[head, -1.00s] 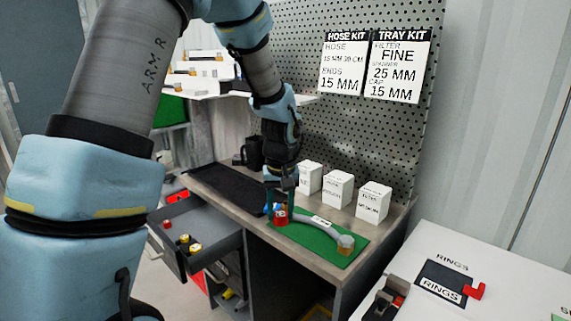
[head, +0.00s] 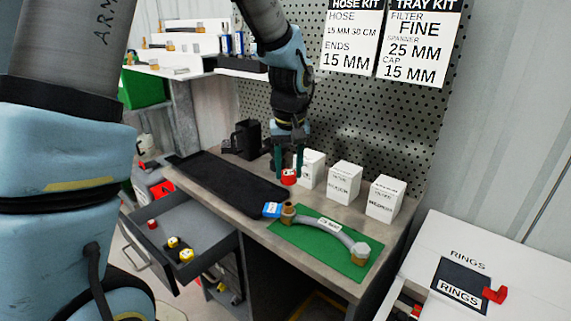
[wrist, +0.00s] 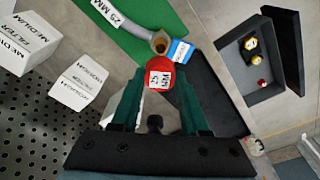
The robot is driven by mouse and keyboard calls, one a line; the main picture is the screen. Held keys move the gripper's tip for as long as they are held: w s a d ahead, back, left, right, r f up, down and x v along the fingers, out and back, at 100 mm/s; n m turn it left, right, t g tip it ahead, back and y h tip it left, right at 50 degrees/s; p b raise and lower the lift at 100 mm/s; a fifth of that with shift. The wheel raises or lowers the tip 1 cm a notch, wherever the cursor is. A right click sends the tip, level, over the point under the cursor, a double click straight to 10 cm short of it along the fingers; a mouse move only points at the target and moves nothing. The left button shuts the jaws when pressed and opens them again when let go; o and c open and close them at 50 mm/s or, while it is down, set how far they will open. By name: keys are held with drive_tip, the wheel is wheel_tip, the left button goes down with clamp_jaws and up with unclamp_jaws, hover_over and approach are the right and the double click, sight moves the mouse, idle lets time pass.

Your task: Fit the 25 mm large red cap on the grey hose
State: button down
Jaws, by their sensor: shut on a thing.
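The red cap (head: 289,177) is between the green fingertips of my gripper (head: 288,170), which is shut on it. In the wrist view the cap (wrist: 159,73) has a white label reading about 25, and the fingers (wrist: 160,92) press it from both sides. The grey hose (head: 329,229) lies curved on the green mat (head: 305,240), with a white tag on it. Its near-left brass end (head: 288,212) is uncapped and shows an open mouth in the wrist view (wrist: 160,42). The cap is apart from this end, behind it in the head view.
A blue tag or block (head: 271,210) lies beside the hose end. White filter boxes (head: 345,182) stand behind the mat. A black mat (head: 230,184) covers the bench's left part. An open drawer (head: 185,232) holds red and yellow caps. A pegboard (head: 345,120) rises behind.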

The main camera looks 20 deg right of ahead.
idle(0.3)
drive_tip(key=b, duration=0.4)
hover_over(288, 204)
drive_tip(key=shift+s+f, duration=0.2)
drive_tip(key=shift+f, duration=2.7)
drive_tip(key=shift+f+b, duration=0.95)
drive_tip(key=shift+f, duration=0.6)
drive_tip(key=shift+c, duration=1.6)
unclamp_jaws()
drive_tip(key=r, duration=0.3)
drive_tip(key=s+r+b, duration=0.1)
drive_tip(key=r, duration=0.6)
drive_tip(key=shift+s+a+r, duration=0.15)
drive_tip(key=shift+a+r, duration=0.05)
drive_tip(key=shift+r, duration=0.2)
